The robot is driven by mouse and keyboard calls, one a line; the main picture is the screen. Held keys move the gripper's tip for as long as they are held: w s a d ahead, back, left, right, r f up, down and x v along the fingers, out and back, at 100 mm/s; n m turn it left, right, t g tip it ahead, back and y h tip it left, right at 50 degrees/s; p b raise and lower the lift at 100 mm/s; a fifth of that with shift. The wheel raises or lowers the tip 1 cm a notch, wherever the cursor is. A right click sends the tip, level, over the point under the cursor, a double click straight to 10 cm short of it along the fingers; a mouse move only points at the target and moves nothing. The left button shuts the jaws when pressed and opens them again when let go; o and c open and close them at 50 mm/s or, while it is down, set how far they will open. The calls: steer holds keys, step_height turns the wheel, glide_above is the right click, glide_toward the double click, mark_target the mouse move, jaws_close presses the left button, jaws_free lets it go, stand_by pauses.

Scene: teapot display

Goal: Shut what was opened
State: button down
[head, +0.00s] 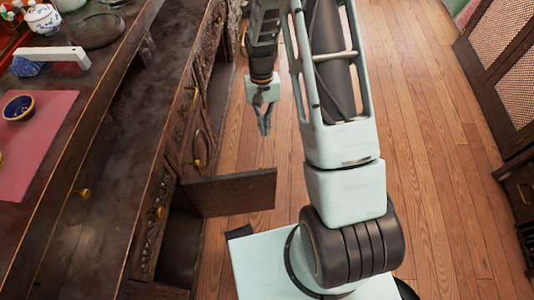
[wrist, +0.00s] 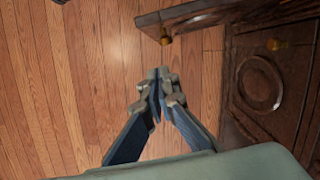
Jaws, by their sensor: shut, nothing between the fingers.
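A dark wooden cabinet door (head: 232,193) stands open, jutting out from the lower front of the long carved cabinet (head: 150,130) over the floor. A dark opening shows below and behind it. In the wrist view an open door panel (wrist: 210,14) with a brass knob (wrist: 165,39) shows at the top. My gripper (head: 265,131) points down beyond the open door in the head view, to the right of the cabinet front. In the wrist view my gripper (wrist: 160,77) is shut and empty, apart from the door.
A shut carved panel (wrist: 258,85) lies to the right in the wrist view. The cabinet top bears a pink mat (head: 40,140), a dark blue bowl (head: 19,107) and a white teapot (head: 43,19). Wooden floor (head: 425,150) lies clear to the right, up to dark furniture (head: 500,60).

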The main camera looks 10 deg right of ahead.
steer(key=s+f+b, duration=0.3)
steer(key=s+f, duration=0.3)
steer(key=f, duration=0.3)
steer(key=shift+s+a+f, duration=0.2)
steer(key=shift+a+f, duration=0.05)
steer(key=shift+a, duration=0.05)
steer(key=shift+s, duration=0.1)
